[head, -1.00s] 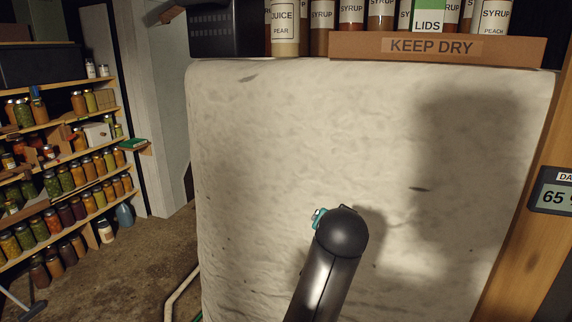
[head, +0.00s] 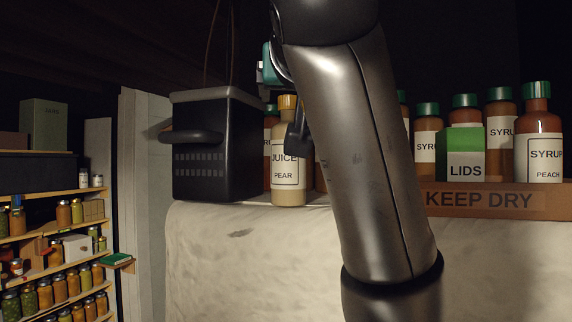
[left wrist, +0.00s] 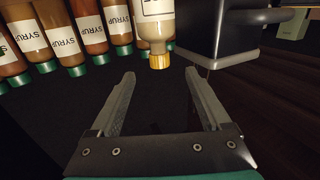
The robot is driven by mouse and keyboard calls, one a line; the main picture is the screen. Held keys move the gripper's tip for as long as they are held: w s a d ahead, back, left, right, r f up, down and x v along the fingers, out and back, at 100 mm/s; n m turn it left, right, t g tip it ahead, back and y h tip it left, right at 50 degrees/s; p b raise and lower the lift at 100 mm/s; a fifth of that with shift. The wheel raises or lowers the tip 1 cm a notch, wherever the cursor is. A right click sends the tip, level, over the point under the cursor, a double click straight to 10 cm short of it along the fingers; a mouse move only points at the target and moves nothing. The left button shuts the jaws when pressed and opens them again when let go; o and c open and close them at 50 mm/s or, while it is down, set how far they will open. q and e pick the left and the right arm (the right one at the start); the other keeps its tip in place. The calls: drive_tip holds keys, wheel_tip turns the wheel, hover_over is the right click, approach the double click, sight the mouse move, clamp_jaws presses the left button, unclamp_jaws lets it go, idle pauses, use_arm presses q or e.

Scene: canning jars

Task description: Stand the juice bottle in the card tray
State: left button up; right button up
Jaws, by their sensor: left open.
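The juice bottle (head: 289,188) is cream with a yellow cap and a "JUICE PEAR" label. It stands upright on the pale ledge, left of the card tray (head: 490,201) marked "KEEP DRY". My left arm covers the tray's left part. My left gripper (head: 297,138) is partly hidden behind its own arm, by the bottle's upper right side. In the left wrist view my left gripper (left wrist: 160,78) is open and empty, and the juice bottle (left wrist: 155,25) appears upside down, its cap in line with the gap between the fingertips. My right gripper is not in view.
A black box with a handle (head: 215,150) stands just left of the bottle. Several syrup bottles (head: 538,135) and a green-and-white lids box (head: 466,155) stand at the tray. Shelves of jars (head: 60,285) are at the far left.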

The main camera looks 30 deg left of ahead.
sight(287, 100)
use_arm(q)
drive_tip(key=w+a+p, duration=0.1)
drive_tip(key=w+a+r, duration=0.1)
drive_tip(key=w, duration=0.1)
drive_tip(key=shift+w+a+p, duration=0.2)
drive_tip(key=shift+a+p, duration=0.15)
drive_tip(key=p+x, duration=0.1)
drive_tip(key=x, duration=0.3)
drive_tip(key=shift+w+a, duration=0.1)
drive_tip(key=shift+w, duration=0.05)
drive_tip(key=shift+p+x, duration=0.4)
drive_tip(key=shift+x, duration=0.45)
drive_tip(key=p+x, duration=0.1)
drive_tip(key=x, duration=0.2)
drive_tip(key=shift+w+r+p, duration=0.1)
drive_tip(key=shift+w+p, duration=0.2)
drive_tip(key=shift+w, duration=0.05)
drive_tip(key=shift+w+a, duration=0.2)
drive_tip(key=shift+w, duration=0.05)
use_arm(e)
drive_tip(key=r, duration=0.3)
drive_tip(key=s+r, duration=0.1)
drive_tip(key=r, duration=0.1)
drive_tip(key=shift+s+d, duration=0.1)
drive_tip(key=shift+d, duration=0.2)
